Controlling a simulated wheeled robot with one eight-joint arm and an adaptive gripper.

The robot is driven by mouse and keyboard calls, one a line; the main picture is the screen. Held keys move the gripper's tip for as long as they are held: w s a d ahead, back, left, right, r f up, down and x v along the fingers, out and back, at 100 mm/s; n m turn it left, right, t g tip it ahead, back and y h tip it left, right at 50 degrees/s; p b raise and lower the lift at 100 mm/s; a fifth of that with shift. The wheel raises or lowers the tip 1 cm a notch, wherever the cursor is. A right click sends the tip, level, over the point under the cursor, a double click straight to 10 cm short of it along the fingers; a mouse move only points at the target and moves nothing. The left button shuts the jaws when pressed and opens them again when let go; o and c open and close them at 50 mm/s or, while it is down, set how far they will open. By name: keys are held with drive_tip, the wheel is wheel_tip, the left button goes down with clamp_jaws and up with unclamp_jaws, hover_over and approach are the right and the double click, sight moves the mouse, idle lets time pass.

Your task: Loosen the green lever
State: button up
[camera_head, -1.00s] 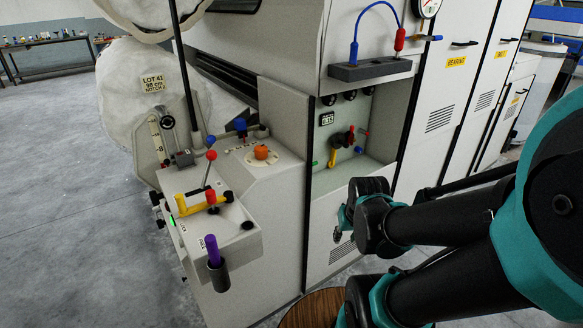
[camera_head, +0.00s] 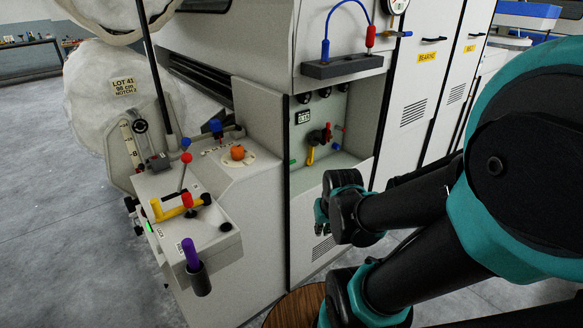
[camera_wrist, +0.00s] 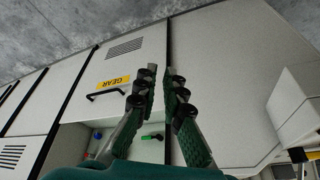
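The green lever shows as a small green handle tip (camera_head: 292,162) at the left edge of a recess in the white machine cabinet. Most of it is hidden by the cabinet's edge. In the wrist view the green handle (camera_wrist: 152,137) shows between my gripper's fingers, beyond them inside the recess, with a dark end. My gripper (camera_wrist: 161,88) is open and empty, its two fingers apart. In the head view my gripper (camera_head: 322,215) is in front of the cabinet, below the recess and apart from the lever.
The recess also holds a yellow lever (camera_head: 310,155), a red handle (camera_head: 327,132) and a blue knob (camera_head: 358,150). A console (camera_head: 215,225) with yellow, red and purple handles juts out left of my gripper. A round wooden top (camera_head: 292,308) stands below.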

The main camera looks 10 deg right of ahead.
drive_tip(key=w+m, duration=0.2)
drive_tip(key=w, duration=0.2)
drive_tip(key=w+a+r+m+y, duration=0.1)
drive_tip(key=w+m, duration=0.2)
drive_tip(key=w, duration=0.1)
drive_tip(key=w+m+t+y, duration=0.1)
drive_tip(key=w+m, duration=0.1)
drive_tip(key=w, duration=0.3)
drive_tip(key=shift+w+a+r+m, duration=0.1)
drive_tip(key=shift+a+r+m, duration=0.2)
drive_tip(key=shift+a+r, duration=0.1)
clamp_jaws()
drive_tip(key=w+d+f+m+t+y, duration=0.1)
drive_tip(key=w+d+f+m, duration=0.1)
drive_tip(key=w+m, duration=0.5)
drive_tip(key=w+d+f+m+t+y, duration=0.1)
drive_tip(key=w+f+m, duration=0.4)
drive_tip(key=w, duration=0.7)
drive_tip(key=w+d+f+m+t+y, duration=0.1)
drive_tip(key=w+d+f+m, duration=0.3)
drive_tip(key=w+m, duration=0.5)
drive_tip(key=shift+w+d+t+y, duration=0.1)
drive_tip(key=shift+w+t+y, duration=0.2)
drive_tip(key=shift+w+t, duration=0.45)
drive_tip(key=shift+w+d+f+m+t, duration=0.25)
drive_tip(key=shift+f+m, duration=0.05)
drive_tip(key=shift+m, duration=0.1)
drive_tip(key=shift+a, duration=0.1)
